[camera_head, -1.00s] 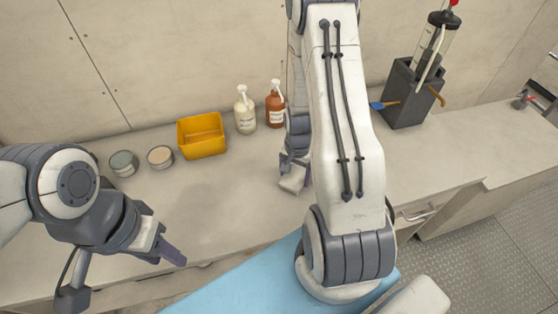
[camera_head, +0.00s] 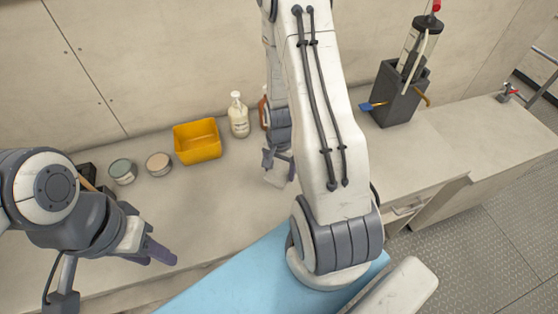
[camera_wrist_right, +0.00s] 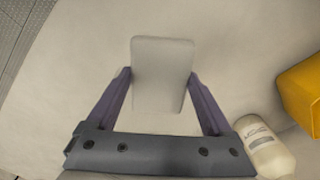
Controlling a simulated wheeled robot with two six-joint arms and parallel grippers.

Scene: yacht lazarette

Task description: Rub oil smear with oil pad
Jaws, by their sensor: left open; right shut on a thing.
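My right gripper (camera_wrist_right: 159,76) is shut on the pale, flat oil pad (camera_wrist_right: 162,62), with one finger on each side of it. In the head view, the pad (camera_head: 276,177) is low at the worktop, partly hidden by the gripper; I cannot tell whether it touches the surface. My left gripper (camera_head: 162,253) is open and empty over the front edge of the worktop at the left. I cannot make out a distinct oil smear; part of the worktop is hidden by my right arm.
A yellow bin (camera_head: 198,143), a cream pump bottle (camera_head: 239,117), a mostly hidden brown bottle (camera_head: 263,112) and two round tins (camera_head: 122,171) stand along the back of the worktop (camera_head: 190,205). A dark holder (camera_head: 397,98) stands at right. The middle left is clear.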

